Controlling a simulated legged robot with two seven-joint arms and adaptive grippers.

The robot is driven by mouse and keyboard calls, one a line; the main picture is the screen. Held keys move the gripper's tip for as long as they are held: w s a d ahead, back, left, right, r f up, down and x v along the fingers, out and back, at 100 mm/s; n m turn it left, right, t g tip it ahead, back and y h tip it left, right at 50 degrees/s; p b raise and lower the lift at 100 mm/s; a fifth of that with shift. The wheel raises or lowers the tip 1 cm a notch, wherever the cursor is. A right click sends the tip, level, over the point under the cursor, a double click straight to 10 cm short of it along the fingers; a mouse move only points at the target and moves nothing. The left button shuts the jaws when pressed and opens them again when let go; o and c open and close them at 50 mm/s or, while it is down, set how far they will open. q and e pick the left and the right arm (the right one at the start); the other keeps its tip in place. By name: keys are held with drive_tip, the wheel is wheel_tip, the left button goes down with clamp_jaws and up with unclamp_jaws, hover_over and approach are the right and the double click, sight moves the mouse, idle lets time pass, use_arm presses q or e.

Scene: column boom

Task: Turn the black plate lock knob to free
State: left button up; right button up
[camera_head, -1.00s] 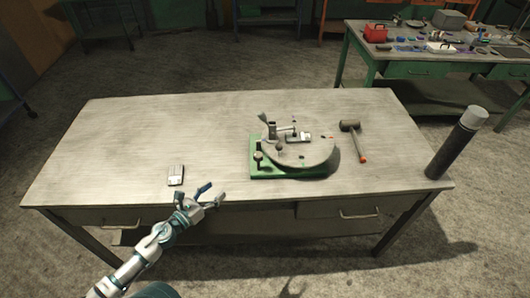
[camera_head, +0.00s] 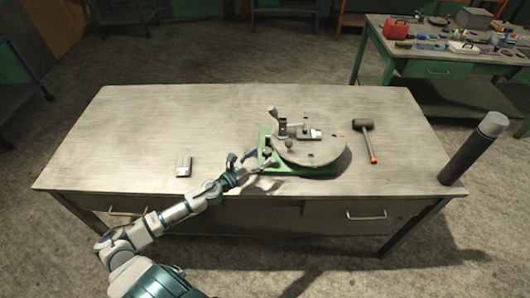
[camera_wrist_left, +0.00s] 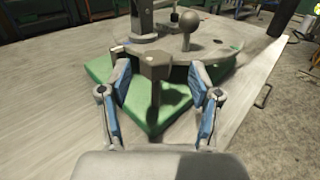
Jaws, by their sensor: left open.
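The plate lock knob (camera_wrist_left: 155,66) looks dark grey with a lobed head on an upright stem. It stands at the near corner of the green base (camera_wrist_left: 108,76). In the head view the knob (camera_head: 267,152) is small, at the left edge of the base (camera_head: 318,173). My left gripper (camera_head: 252,162) is open beside that edge. In the wrist view its two blue-padded fingers (camera_wrist_left: 164,82) stand apart on either side of the knob, with gaps to it. A round grey plate (camera_head: 330,150) sits on the base. My right gripper is not in view.
The plate carries a clamp-like fixture (camera_head: 304,133) and a ball-topped post (camera_wrist_left: 186,33). A mallet (camera_head: 367,140) lies right of the plate. A small grey block (camera_head: 184,166) lies to the left. A dark cylinder (camera_head: 472,150) stands at the right. The table's left half is mostly clear.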

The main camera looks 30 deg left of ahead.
sight(263, 154)
use_arm(q)
drive_tip(key=shift+x, duration=1.2)
drive_tip(key=shift+w+a+f, duration=0.15)
drive_tip(key=shift+w+a, duration=0.2)
drive_tip(key=shift+w, duration=0.25)
drive_tip(key=shift+d, duration=0.15)
drive_tip(key=shift+c, duration=0.4)
drive_tip(key=shift+d, duration=0.1)
drive_tip(key=c, duration=1.1)
